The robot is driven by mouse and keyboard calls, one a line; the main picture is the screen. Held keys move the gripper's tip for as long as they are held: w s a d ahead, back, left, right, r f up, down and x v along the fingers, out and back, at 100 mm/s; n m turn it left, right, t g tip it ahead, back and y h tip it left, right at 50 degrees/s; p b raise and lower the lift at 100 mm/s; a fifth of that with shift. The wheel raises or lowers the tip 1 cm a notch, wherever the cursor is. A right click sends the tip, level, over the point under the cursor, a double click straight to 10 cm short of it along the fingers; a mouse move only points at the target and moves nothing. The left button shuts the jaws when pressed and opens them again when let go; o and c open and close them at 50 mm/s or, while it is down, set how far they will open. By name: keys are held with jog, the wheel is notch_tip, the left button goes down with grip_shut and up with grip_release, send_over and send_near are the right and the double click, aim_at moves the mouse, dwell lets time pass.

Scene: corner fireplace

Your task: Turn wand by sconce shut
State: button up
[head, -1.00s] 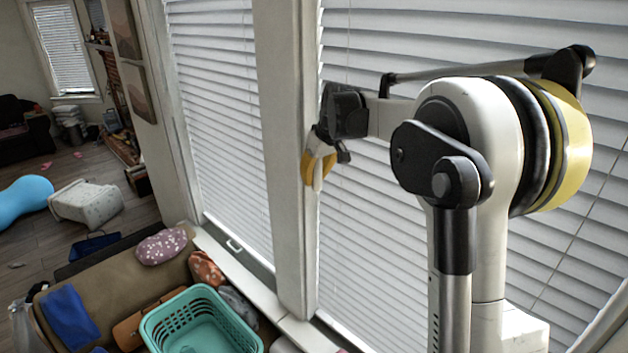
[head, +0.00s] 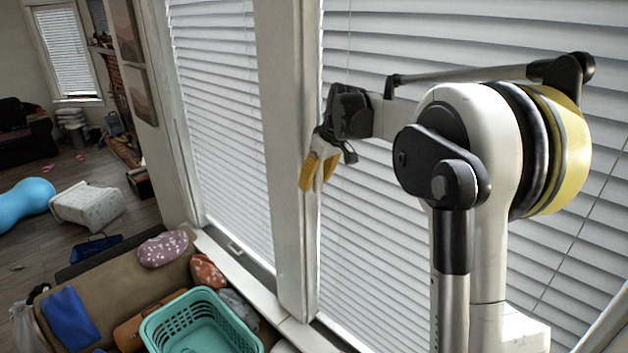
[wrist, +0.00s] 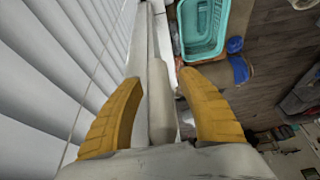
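My gripper (head: 317,178) hangs in front of the white window post, at the left edge of the right-hand blind (head: 400,215). In the wrist view its two yellow fingers (wrist: 160,80) are spread apart, with nothing clearly held between them. A thin line (wrist: 97,80) runs down the blind to the left of the fingers, and a thin vertical line (head: 348,42) shows on the right-hand blind in the head view. I cannot tell whether either is the wand or a cord. No sconce is in view. The slats of the right-hand blind look tilted, with narrow shadowed gaps.
The white window post (head: 290,200) stands close behind my gripper, with another blind (head: 222,130) to its left. Below are a teal basket (head: 243,330), a patterned cushion (head: 163,248) and a blue cloth (head: 70,312) on a brown seat. Open floor lies far left.

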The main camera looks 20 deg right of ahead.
jog(key=shift+w+r, duration=0.1)
jog(key=shift+w, duration=0.05)
jog(key=shift+r, duration=0.3)
jog(key=v, duration=1.1)
jog(key=shift+s, duration=0.3)
jog(key=s+a+f+m+t+b, duration=0.1)
jog(key=s+a+f+b, duration=0.4)
jog(key=s+f+b, duration=0.4)
jog(key=s+a+f+m+t+h+b, duration=0.1)
jog(key=s+a+f+b, duration=0.4)
jog(key=f, duration=1.7)
jog(key=s+a+f+m+t+b, duration=0.1)
jog(key=s+a+f+b, duration=0.4)
jog(key=s+f+b, duration=1)
jog(key=f+m+b, duration=0.1)
jog(key=b, duration=0.2)
jog(key=shift+f+h+b, duration=0.3)
jog(key=shift+f+b, duration=0.05)
jog(key=shift+f, duration=0.05)
jog(key=shift+s, duration=0.1)
